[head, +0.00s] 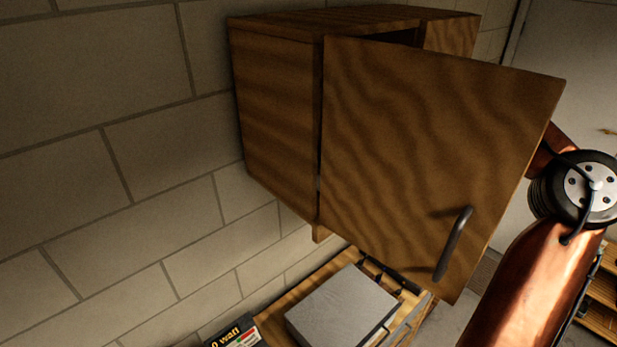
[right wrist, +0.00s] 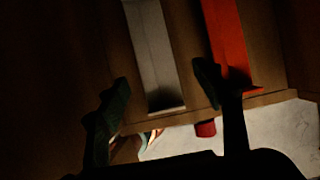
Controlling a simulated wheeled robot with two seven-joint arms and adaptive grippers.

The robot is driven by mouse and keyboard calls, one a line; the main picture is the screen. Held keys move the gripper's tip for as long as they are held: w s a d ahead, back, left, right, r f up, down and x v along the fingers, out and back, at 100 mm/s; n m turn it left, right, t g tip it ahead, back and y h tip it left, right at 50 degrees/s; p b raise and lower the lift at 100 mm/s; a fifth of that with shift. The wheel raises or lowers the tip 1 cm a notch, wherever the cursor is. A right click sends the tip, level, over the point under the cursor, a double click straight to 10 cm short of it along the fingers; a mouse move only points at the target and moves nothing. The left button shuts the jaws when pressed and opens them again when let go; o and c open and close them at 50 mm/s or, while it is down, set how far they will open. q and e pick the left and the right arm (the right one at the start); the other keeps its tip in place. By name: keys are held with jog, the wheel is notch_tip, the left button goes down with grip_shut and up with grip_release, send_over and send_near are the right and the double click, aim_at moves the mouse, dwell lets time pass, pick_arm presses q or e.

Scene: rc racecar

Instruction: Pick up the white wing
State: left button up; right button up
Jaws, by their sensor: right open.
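In the right wrist view, the white wing (right wrist: 150,45) looks like a long pale strip on a dark wooden surface, its lower end in shadow. My right gripper (right wrist: 164,78) is open, with one dark finger on each side of the white wing's lower part. I cannot tell whether the fingers touch it. A similar red strip (right wrist: 227,40) lies to its right, and the right finger overlaps its left edge. In the head view, my right gripper is hidden behind the open cabinet door, and the white wing is not visible. My left gripper is in neither view.
A wooden wall cabinet (head: 275,120) has its door (head: 420,150) swung open, with a dark handle (head: 453,243). Below it, a grey box (head: 342,308) and a black package (head: 233,338) sit on a wooden surface. A small red object (right wrist: 206,129) shows beyond the shelf edge.

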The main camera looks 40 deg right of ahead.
jog(key=x, duration=0.1)
jog(key=p+x, duration=0.1)
jog(key=x, duration=0.1)
jog(key=p+x, duration=0.1)
jog(key=shift+w+a+f, duration=0.15)
jog(key=shift+w+a, duration=0.05)
jog(key=shift+a, duration=0.1)
jog(key=shift+w+f, duration=0.1)
jog(key=shift+f, duration=0.15)
jog(key=shift+d, duration=0.1)
jog(key=shift+c, duration=0.3)
jog(key=c, duration=1.1)
